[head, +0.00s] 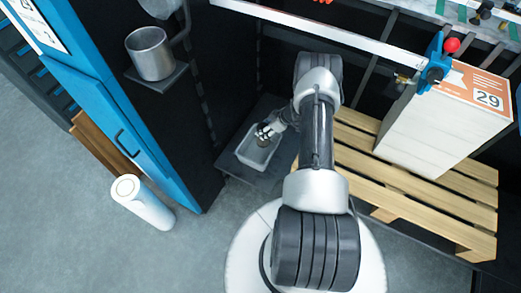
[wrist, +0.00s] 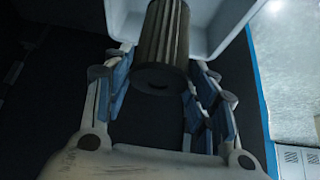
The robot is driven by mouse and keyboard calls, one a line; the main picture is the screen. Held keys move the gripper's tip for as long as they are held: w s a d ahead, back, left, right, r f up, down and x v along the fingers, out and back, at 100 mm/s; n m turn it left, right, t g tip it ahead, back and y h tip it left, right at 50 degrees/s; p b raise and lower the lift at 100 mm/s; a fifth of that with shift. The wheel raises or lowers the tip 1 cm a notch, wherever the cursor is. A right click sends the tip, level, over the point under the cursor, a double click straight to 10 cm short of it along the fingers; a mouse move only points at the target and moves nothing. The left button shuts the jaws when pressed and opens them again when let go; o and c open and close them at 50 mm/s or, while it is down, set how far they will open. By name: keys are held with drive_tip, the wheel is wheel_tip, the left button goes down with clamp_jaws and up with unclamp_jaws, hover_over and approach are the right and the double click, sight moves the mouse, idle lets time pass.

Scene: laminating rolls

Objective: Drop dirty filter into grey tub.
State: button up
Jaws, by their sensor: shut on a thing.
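The dirty filter (wrist: 162,48) is a dark, pleated cylinder seen in the wrist view, with its round end facing my gripper (wrist: 160,75). The gripper's fingers are shut on it, one on each side. The grey tub (wrist: 222,14) shows as a pale wall behind the filter. In the head view the grey tub (head: 246,158) sits low on a dark base. My gripper (head: 265,133) is over the tub there, and the filter is a small dark shape below it. Whether the filter touches the tub cannot be told.
A wooden pallet (head: 415,195) with a white box (head: 435,130) marked 29 stands to the right of my arm. A metal cup (head: 151,54) sits on a bracket at upper left. A white roll (head: 143,202) stands on the floor by the blue cabinet (head: 110,120).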

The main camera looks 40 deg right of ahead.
drive_tip(key=shift+f, duration=0.3)
drive_tip(key=o, duration=1.4)
drive_tip(key=shift+o, duration=0.2)
drive_tip(key=v, duration=1.2)
drive_tip(key=shift+a+r, duration=0.1)
drive_tip(key=shift+r, duration=0.05)
